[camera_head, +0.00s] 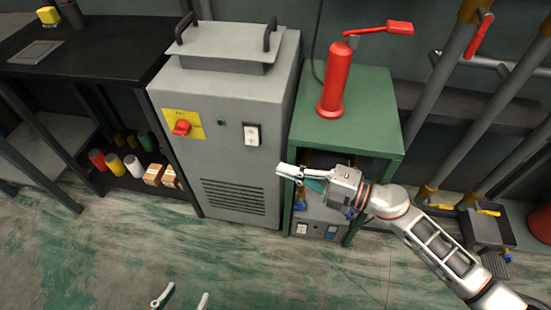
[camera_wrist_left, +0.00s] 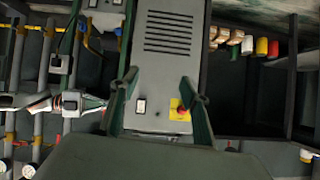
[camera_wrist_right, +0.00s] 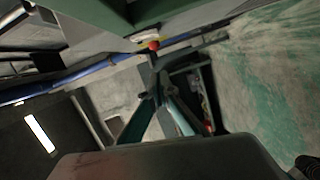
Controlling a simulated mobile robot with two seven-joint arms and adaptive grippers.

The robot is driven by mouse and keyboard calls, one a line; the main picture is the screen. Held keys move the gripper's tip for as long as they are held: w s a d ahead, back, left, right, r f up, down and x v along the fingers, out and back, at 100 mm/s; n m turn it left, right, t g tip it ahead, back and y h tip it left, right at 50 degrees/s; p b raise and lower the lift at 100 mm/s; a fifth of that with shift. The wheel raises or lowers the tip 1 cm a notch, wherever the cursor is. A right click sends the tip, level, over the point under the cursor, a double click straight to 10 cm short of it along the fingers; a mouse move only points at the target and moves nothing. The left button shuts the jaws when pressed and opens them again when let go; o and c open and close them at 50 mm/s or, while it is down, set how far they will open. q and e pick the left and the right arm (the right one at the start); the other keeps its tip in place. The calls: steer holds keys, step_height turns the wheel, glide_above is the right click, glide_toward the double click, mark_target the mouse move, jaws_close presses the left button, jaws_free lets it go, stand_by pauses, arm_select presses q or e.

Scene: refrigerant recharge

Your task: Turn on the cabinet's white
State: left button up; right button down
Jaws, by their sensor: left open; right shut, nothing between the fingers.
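The grey cabinet (camera_head: 228,100) stands upright, and its front carries a white rocker switch (camera_head: 252,134) at the right. In the left wrist view the picture is upside down, and the white switch (camera_wrist_left: 141,107) shows between the fingers. The switch's setting is too small to tell. My left gripper (camera_head: 181,299) is open and empty at the bottom edge of the head view, well in front of the cabinet. My right gripper (camera_head: 284,170) is shut and empty, to the right of and lower than the switch in the picture. I cannot tell whether it touches anything.
A green table (camera_head: 345,130) with a red pump (camera_head: 333,88) stands right. A black bench (camera_head: 90,48) stands left. The floor in front is clear.

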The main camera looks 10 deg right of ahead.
mark_target(251, 136)
arm_select(q)
steer(key=shift+w+d+r+n+t+h+b, duration=0.2)
steer(key=shift+w+d+r+b, duration=0.2)
steer(key=shift+d+r+b, duration=0.2)
steer(key=shift+w+d+r+n+t+h+b, duration=0.1)
steer(key=shift+w+d+r+n+h+b, duration=0.1)
steer(key=shift+w+d+r+b, duration=0.35)
arm_select(e)
steer(key=shift+w+a+f, duration=0.15)
steer(key=shift+w+a, duration=0.9)
steer(key=shift+w, duration=0.4)
steer(key=shift+w+a+f, duration=0.1)
steer(key=shift+w+a, duration=1)
steer(key=shift+w, duration=0.3)
steer(key=shift+w+a+f, duration=0.15)
steer(key=shift+w+a, duration=0.9)
steer(key=shift+w, duration=0.4)
arm_select(q)
steer(key=shift+s+f, duration=0.2)
